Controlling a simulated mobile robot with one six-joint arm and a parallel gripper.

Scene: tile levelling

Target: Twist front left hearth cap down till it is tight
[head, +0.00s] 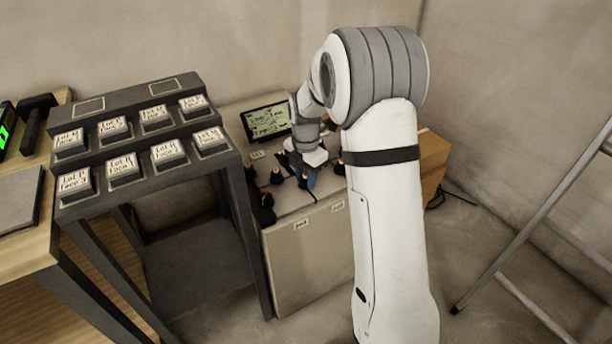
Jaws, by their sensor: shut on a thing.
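My gripper (308,174) points down over the top of a pale bench block (305,250), among several small dark caps. It is shut on a cap near the block's front edge. The fingers and my wrist largely hide that cap, so its thread, height and tilt cannot be told. Other dark caps stand nearby, one to the left (276,177) and one to the right (339,167). A thin seam between tiles runs across the top close to the gripper. The labels on the block's front are too small to read.
A small screen (268,121) with green display stands behind the caps. Dark loose pieces (264,206) lie at the block's left edge. A dark stepped rack (140,140) of labelled blocks stands left. A cardboard box (432,160) and a ladder (540,220) are right.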

